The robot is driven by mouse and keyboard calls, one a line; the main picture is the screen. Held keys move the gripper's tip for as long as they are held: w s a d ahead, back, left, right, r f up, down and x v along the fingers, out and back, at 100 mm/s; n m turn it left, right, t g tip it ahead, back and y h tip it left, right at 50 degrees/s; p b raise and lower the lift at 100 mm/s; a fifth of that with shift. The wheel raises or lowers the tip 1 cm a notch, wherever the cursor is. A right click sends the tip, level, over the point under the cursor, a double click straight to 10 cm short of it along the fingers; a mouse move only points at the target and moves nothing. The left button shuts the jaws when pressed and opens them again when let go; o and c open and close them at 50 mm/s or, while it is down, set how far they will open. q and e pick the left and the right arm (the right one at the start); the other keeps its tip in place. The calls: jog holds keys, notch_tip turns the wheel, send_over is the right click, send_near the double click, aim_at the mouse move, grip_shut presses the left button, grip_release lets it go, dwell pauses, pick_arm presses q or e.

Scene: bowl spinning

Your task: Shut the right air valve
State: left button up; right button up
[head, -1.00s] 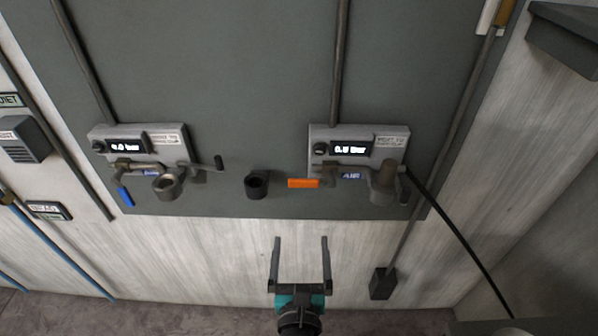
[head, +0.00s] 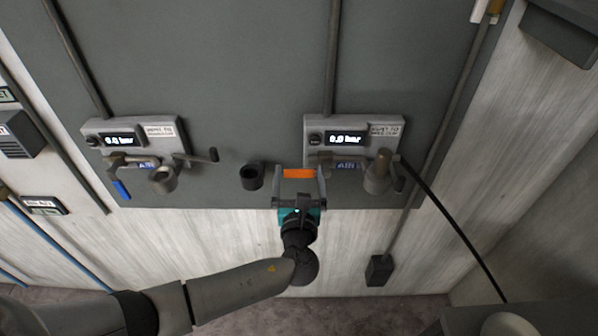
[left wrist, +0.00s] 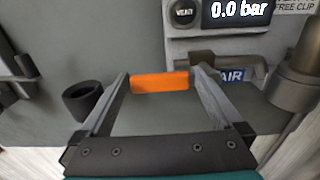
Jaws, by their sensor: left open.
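The right air valve sits on a grey panel unit (head: 354,131) marked AIR. Its orange lever grip (head: 298,174) sticks out level to the left. The display (left wrist: 239,9) reads 0.0 bar in the left wrist view. My left gripper (head: 299,171) is open, with one finger on each side of the orange grip. In the left wrist view the orange grip (left wrist: 160,82) lies across the gap near the fingertips. I cannot tell whether a finger touches it. My right gripper is not in view.
A similar unit (head: 136,131) on the left has a blue lever (head: 121,189) pointing down. A dark round cup (head: 252,177) is on the wall just left of my gripper. A black hose (head: 455,226) runs down right from the right unit. The pale wall below is mostly clear.

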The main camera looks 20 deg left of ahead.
pick_arm(q)
jog(key=shift+w+a, duration=0.1)
jog(key=shift+w, duration=0.35)
grip_shut()
dwell(0.7)
